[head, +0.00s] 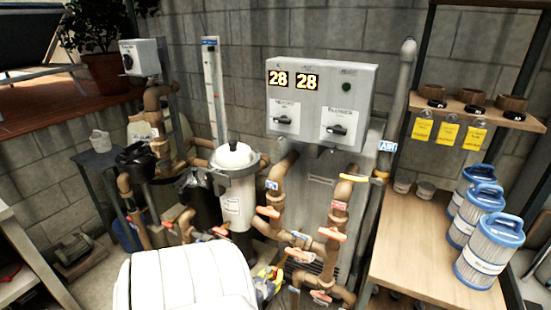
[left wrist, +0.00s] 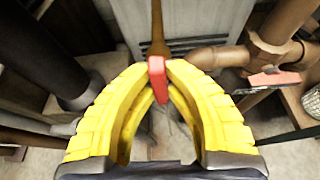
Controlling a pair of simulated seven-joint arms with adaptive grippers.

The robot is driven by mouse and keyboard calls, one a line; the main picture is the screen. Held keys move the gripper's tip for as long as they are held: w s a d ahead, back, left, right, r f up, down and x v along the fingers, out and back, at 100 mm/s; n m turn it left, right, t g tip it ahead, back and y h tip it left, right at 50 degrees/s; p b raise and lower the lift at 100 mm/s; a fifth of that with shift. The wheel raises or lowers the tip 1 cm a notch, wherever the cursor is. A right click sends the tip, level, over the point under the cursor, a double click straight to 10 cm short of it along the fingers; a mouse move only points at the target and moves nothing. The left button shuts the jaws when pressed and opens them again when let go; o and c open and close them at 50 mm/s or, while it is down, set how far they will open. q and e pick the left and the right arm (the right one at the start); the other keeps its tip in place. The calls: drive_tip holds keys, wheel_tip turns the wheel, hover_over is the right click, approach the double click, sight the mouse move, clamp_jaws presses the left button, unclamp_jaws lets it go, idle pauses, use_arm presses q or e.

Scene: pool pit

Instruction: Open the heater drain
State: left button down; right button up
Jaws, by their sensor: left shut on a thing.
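The grey heater cabinet (head: 321,104) stands against the back wall, with two displays reading 28 and two black knobs. Brown pipes with orange-red valve handles run below it. My left gripper (head: 268,277) is low among these pipes, partly hidden behind a white rounded shape in the head view. In the left wrist view, the yellow fingers of my left gripper (left wrist: 160,82) are closed at their tips on a small red handle (left wrist: 157,68) on a thin brown pipe. It appears to be the drain handle; its label is not visible. My right gripper is not in view.
Another pipe with a red handle (left wrist: 274,79) is close on the right in the left wrist view. A dark cylinder (left wrist: 48,50) is on the left. A wooden bench (head: 420,250) with blue-capped filter cartridges (head: 484,262) stands at the right. A white filter housing (head: 236,185) stands left of the pipes.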

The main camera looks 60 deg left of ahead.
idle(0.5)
use_arm(q)
drive_tip(key=c, duration=1.7)
unclamp_jaws()
drive_tip(key=shift+s, duration=0.1)
drive_tip(key=v, duration=1.1)
drive_tip(key=shift+s+d+r, duration=0.15)
drive_tip(key=shift+s+r, duration=0.05)
drive_tip(key=shift+s, duration=0.1)
